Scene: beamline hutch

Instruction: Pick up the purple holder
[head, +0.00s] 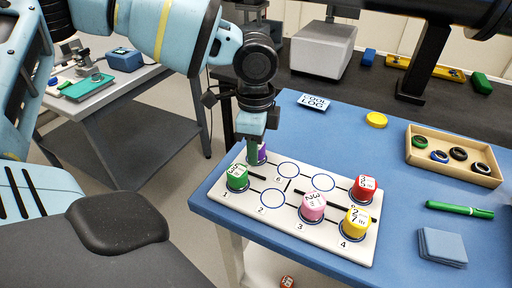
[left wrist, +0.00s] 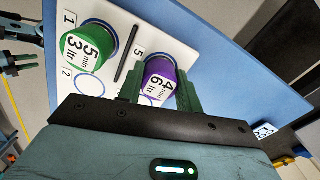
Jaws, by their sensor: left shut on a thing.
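The purple holder (head: 262,153) is at the back left corner of the white numbered board (head: 330,232), by circle 5. It is partly hidden behind my left gripper (head: 256,146) in the head view. In the left wrist view the purple holder (left wrist: 159,88) sits between the two green fingers of my left gripper (left wrist: 161,92), which is shut on it. Part of the blue ring shows around its far edge. I cannot tell whether its base touches the board.
A green holder (head: 237,178) stands close by on circle 1. Pink (head: 312,206), yellow (head: 355,223) and red (head: 364,187) holders stand farther right on the board. A wooden tray (head: 447,173) with several rings and a green marker (head: 460,209) lie on the blue tabletop.

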